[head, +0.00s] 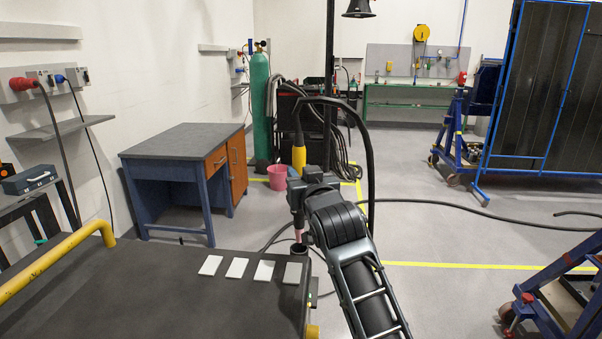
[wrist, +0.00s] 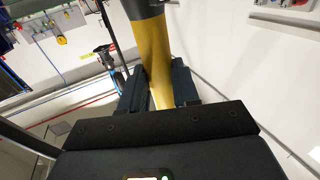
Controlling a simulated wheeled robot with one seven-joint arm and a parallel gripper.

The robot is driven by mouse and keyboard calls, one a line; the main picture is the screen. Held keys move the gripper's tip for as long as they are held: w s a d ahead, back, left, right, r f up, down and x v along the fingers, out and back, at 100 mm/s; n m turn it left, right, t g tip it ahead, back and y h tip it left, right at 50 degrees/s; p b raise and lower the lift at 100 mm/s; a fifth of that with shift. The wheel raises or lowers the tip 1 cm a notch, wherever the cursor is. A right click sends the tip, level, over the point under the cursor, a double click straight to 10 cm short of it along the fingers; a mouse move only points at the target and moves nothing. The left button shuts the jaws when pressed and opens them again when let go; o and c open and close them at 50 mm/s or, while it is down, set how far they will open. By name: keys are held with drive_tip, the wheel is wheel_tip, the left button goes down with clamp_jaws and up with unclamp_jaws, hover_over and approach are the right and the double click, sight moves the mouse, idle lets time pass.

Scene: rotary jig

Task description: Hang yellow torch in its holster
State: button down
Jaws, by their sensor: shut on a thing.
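The yellow torch (head: 299,157) stands roughly upright in my gripper (head: 300,182), its black upper end and cable rising above. In the wrist view, the torch's yellow body (wrist: 153,55) sits between the two dark fingers of my gripper (wrist: 160,88), which is shut on it. Below my gripper in the head view, the torch's lower end points down toward a round dark cup (head: 298,249), apparently the holster, at the table's right edge. The tip looks just over or at the cup's mouth; I cannot tell whether it is inside.
The dark table (head: 180,295) carries several white plates (head: 237,268) in a row and a yellow rail (head: 60,262) at left. The torch's black cable (head: 369,160) loops over and down beside my arm. A blue desk (head: 182,150) and green cylinder (head: 259,105) stand behind.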

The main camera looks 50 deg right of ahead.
sight(302, 216)
drive_tip(key=shift+f+b, duration=2.85)
drive_tip(key=shift+f, duration=1.1)
drive_tip(key=shift+s+f+b, duration=0.15)
drive_tip(key=shift+f+b, duration=0.4)
drive_tip(key=shift+f, duration=0.4)
drive_tip(key=shift+a+f, duration=0.1)
drive_tip(key=shift+f, duration=0.1)
drive_tip(key=c, duration=0.8)
unclamp_jaws()
drive_tip(key=shift+s, duration=0.1)
drive_tip(key=shift+o, duration=0.2)
drive_tip(key=shift+s+a, duration=0.2)
drive_tip(key=shift+s, duration=0.1)
drive_tip(key=s+a, duration=0.1)
drive_tip(key=s+a+r, duration=0.1)
drive_tip(key=s, duration=0.1)
drive_tip(key=s+a+b, duration=0.1)
drive_tip(key=s, duration=0.1)
drive_tip(key=shift+a+r, duration=0.1)
drive_tip(key=shift+r, duration=0.2)
drive_tip(key=shift+s+a+r, duration=0.2)
drive_tip(key=shift+s+r, duration=0.2)
drive_tip(key=shift+s, duration=0.15)
drive_tip(key=shift+s, duration=0.1)
